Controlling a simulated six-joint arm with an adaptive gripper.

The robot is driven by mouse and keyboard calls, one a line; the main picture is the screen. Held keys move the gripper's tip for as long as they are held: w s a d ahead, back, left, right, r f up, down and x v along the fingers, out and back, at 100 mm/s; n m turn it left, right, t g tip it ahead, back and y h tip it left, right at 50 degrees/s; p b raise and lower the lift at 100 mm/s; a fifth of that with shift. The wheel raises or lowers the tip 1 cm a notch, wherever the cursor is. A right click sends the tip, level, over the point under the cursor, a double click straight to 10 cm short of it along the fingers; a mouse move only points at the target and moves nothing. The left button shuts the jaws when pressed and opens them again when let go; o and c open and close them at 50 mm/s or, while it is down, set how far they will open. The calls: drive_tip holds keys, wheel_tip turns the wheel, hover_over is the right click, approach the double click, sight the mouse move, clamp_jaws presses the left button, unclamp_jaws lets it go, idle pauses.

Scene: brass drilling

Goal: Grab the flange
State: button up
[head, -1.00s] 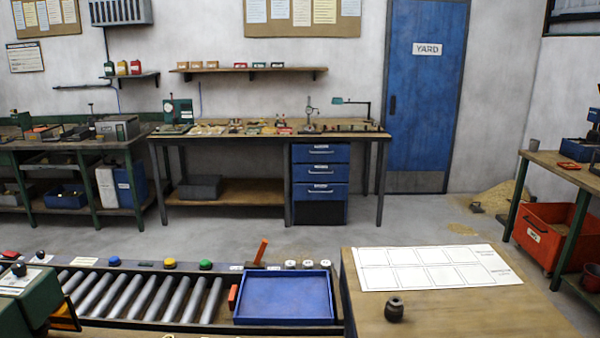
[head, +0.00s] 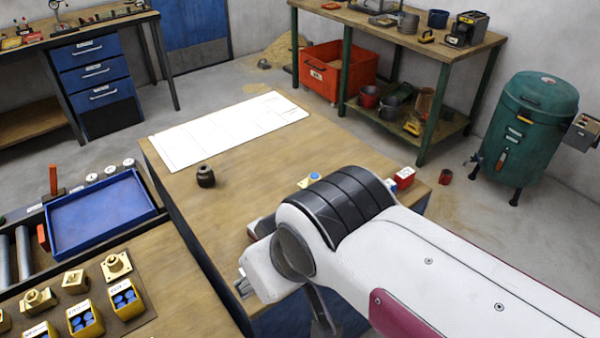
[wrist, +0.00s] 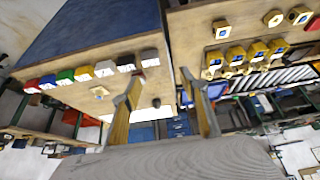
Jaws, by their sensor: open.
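In the head view, a brass flange-like part (head: 116,265) with a square plate and round boss sits on a dark mat on the near left bench. Two other brass parts (head: 75,281) (head: 38,300) are beside it, so I cannot tell for sure which is the flange. Another small brass piece (wrist: 100,92) lies alone on a wooden top. My gripper (wrist: 161,78) is open, with nothing between its fingers. In the head view my arm mostly hides it, over the middle bench, right of the brass parts.
Yellow bins with blue contents (head: 84,318) stand beside the brass parts. A blue tray (head: 100,215) lies on the roller conveyor. A dark round part (head: 205,177) and a white sheet (head: 230,130) lie on the middle bench. Several coloured boxes (wrist: 84,73) line a bench edge.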

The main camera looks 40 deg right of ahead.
drive_tip(key=w+d+f+m+t+h, duration=0.1)
drive_tip(key=w+d+f+t+h, duration=0.25)
drive_tip(key=w+d, duration=1.45)
drive_tip(key=d+f+t, duration=0.1)
drive_tip(key=d+f, duration=0.2)
drive_tip(key=d, duration=0.1)
drive_tip(key=w+d+f+t, duration=0.1)
drive_tip(key=d+f, duration=0.3)
drive_tip(key=w+d+f+t, duration=0.1)
drive_tip(key=d+f, duration=0.2)
drive_tip(key=d, duration=0.1)
drive_tip(key=shift+w+d+f+m+y, duration=0.2)
drive_tip(key=shift+f+m+y, duration=0.05)
drive_tip(key=shift+f+m, duration=0.1)
drive_tip(key=shift+s+d+f+m+t, duration=0.25)
drive_tip(key=shift+s+d+f+t, duration=0.35)
drive_tip(key=shift+f+t, duration=0.25)
drive_tip(key=shift+w, duration=0.1)
drive_tip(key=shift+x, duration=1.25)
drive_tip(key=shift+w, duration=0.1)
